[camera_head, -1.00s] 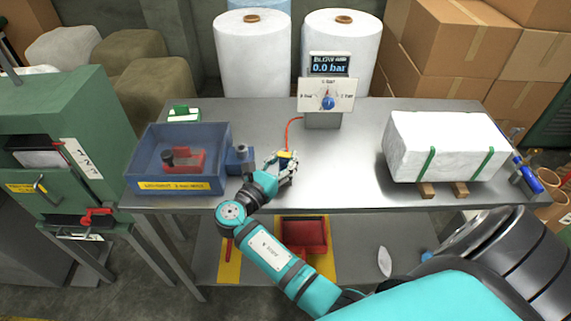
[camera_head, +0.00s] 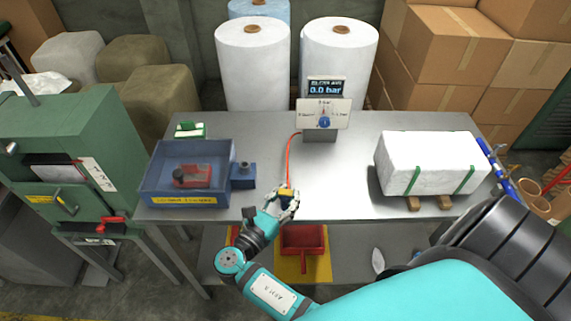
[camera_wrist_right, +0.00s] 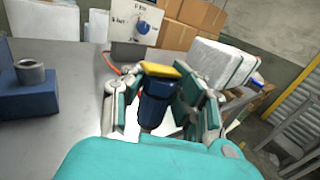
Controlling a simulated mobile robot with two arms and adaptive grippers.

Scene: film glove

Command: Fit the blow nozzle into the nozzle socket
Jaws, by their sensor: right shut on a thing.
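The blow nozzle, dark blue with a yellow top (camera_wrist_right: 157,102), is held in my right gripper (camera_wrist_right: 160,95). In the head view the nozzle (camera_head: 287,192) and the right gripper (camera_head: 286,203) are near the table's front edge. A red hose runs from the nozzle back to the gauge stand. The nozzle socket, a blue block with a grey round collar (camera_wrist_right: 30,72), stands left of the gripper, apart from the nozzle. It also shows in the head view (camera_head: 243,180), beside the blue bin. My left gripper is not in view.
The blue bin (camera_head: 155,198) holds a red item (camera_head: 192,177). A gauge stand (camera_head: 323,118) reading 0.0 bar is at the table's back. A white wrapped block (camera_head: 425,160) lies on the right. Bare metal table (camera_head: 340,190) lies between.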

